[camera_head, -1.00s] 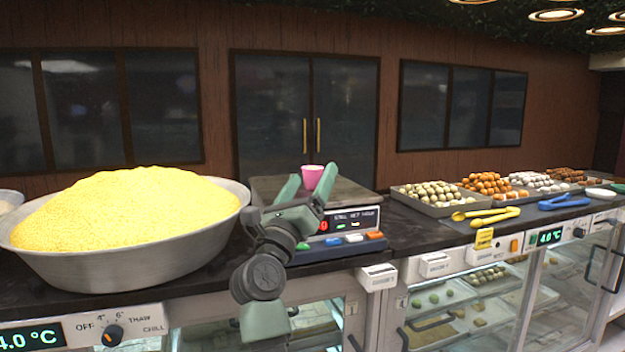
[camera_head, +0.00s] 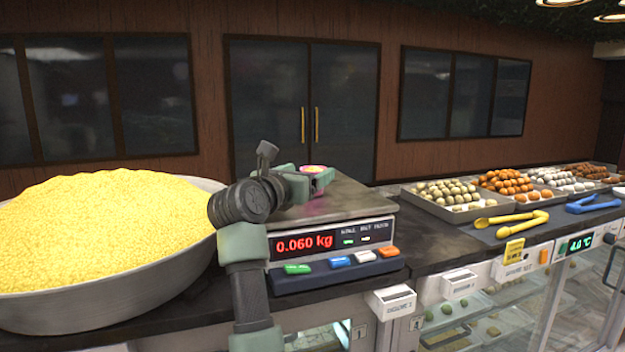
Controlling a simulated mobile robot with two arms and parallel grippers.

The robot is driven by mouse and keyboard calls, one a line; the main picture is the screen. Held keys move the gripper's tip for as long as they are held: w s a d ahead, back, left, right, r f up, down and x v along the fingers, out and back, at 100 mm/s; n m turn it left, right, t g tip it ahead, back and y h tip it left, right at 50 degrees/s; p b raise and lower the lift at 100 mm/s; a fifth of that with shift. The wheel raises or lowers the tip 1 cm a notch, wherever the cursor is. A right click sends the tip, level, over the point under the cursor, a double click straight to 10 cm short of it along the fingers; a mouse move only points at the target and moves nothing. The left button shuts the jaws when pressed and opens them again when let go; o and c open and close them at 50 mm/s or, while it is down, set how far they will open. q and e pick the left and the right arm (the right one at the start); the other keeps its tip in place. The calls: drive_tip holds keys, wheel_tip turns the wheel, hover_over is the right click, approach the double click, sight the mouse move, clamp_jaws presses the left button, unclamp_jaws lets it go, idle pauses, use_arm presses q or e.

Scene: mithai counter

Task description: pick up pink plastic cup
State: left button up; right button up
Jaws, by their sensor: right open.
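The pink plastic cup (camera_head: 313,169) is on the weighing scale (camera_head: 352,201), mostly hidden by my right gripper. Its pink rim shows between the fingers, and a pink patch shows on the plate below. My right gripper (camera_head: 306,177) is open, with its green fingers around the cup. I cannot tell whether the fingers touch it. The scale display reads 0.060 kg. My left gripper is out of view.
A large metal bowl heaped with yellow grains (camera_head: 110,225) stands to the left. Trays of round sweets (camera_head: 458,213), yellow tongs (camera_head: 512,219) and blue tongs (camera_head: 592,204) lie to the right.

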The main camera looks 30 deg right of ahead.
sight(318, 168)
drive_tip(key=p+x, duration=0.2)
drive_tip(key=x, duration=0.1)
drive_tip(key=shift+s+d+r, duration=0.1)
drive_tip(key=shift+s+r, duration=0.05)
drive_tip(key=shift+s, duration=0.05)
drive_tip(key=p+x, duration=0.1)
drive_tip(key=x, duration=0.2)
drive_tip(key=shift+w+d+f+p, duration=0.15)
drive_tip(key=shift+w+f+p, duration=0.15)
drive_tip(key=shift+f+p, duration=0.1)
drive_tip(key=shift+w+d, duration=0.1)
drive_tip(key=shift+d, duration=0.05)
drive_tip(key=c, duration=1.3)
drive_tip(key=shift+c, duration=0.9)
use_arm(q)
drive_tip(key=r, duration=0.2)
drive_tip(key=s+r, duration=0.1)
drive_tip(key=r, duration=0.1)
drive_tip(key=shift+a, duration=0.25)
